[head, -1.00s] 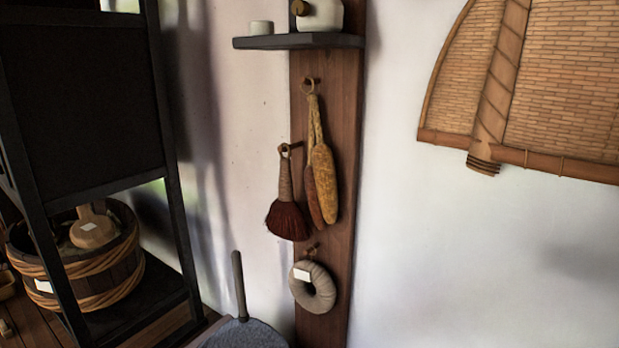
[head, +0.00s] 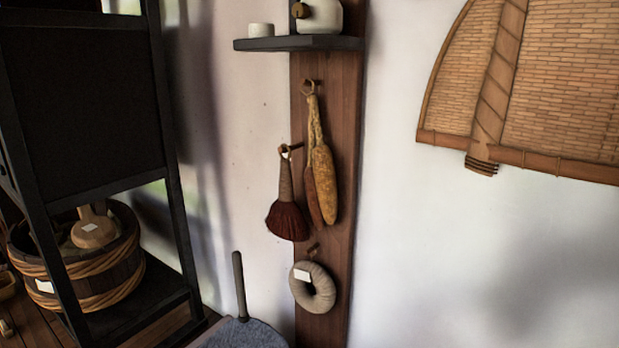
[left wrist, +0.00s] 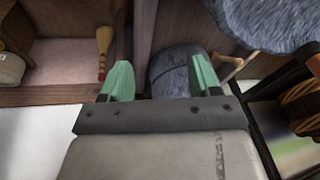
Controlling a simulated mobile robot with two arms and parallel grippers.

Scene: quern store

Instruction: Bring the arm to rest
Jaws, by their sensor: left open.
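My left gripper (left wrist: 160,82) shows in the left wrist view with its two green fingers apart and nothing between them. Beyond the fingers is a grey stone piece (left wrist: 172,70). No gripper or arm shows in the head view. My right gripper is in neither view.
A dark rack (head: 177,215) at the left holds a wooden tub (head: 105,275). A quern stone with an upright handle (head: 240,285) stands at the bottom. A small shelf (head: 300,43) and a woven winnowing basket (head: 570,75) are on the wall. In the left wrist view, a large grey stone (left wrist: 265,22) is close at upper right.

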